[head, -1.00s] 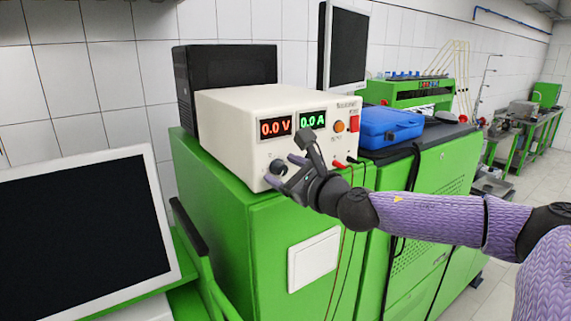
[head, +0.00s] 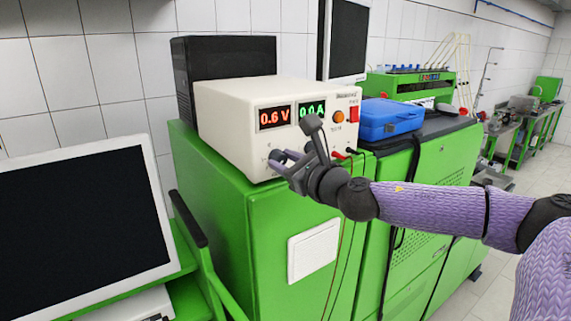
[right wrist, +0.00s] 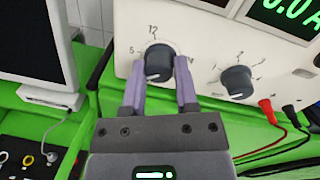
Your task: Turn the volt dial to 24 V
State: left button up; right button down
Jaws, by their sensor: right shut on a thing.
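The volt dial (right wrist: 159,60) is a dark round knob low on the front of the cream power supply (head: 225,125). In the right wrist view, "12" is printed above it and a "5" to its left; marks on its right are partly covered. My right gripper (right wrist: 160,68) has its two purple fingers on either side of the knob, shut on it. In the head view my right gripper (head: 278,162) hides the knob. The red voltage display (head: 274,117) reads 0.6 V. My left gripper is not in view.
A second dark knob (right wrist: 236,82) sits right of the volt dial, with red (right wrist: 268,110) and black plugs and their cables beyond it. The green cabinet (head: 265,215) carries the supply. A blue case (head: 390,122) lies to the right; a monitor (head: 85,215) stands front left.

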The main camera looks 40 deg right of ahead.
jog(key=m+b, duration=0.2)
jog(key=m, duration=0.3)
jog(key=shift+t+b, duration=0.3)
jog(key=m+b, duration=0.2)
jog(key=m, duration=0.4)
jog(key=shift+h, duration=0.4)
jog(key=m+b, duration=0.1)
jog(key=m, duration=0.5)
jog(key=shift+h+b, duration=0.3)
jog(key=shift+b, duration=0.1)
jog(key=m+b, duration=0.1)
jog(key=m, duration=0.5)
jog(key=shift+a+h, duration=0.1)
jog(key=shift+h, duration=0.2)
jog(key=m+b, duration=0.1)
jog(key=m, duration=0.4)
jog(key=shift+m+h, duration=0.3)
jog(key=shift+m, duration=0.1)
jog(key=m, duration=0.4)
jog(key=shift+m+g, duration=0.3)
jog(key=shift+g, duration=0.1)
jog(key=m, duration=0.4)
jog(key=shift+a+m, duration=0.1)
jog(key=shift+m, duration=0.2)
jog(key=m+p, duration=0.1)
jog(key=m, duration=0.4)
jog(key=shift+g, duration=0.3)
jog(key=shift+f+m, duration=0.15)
jog(key=shift+m, duration=0.15)
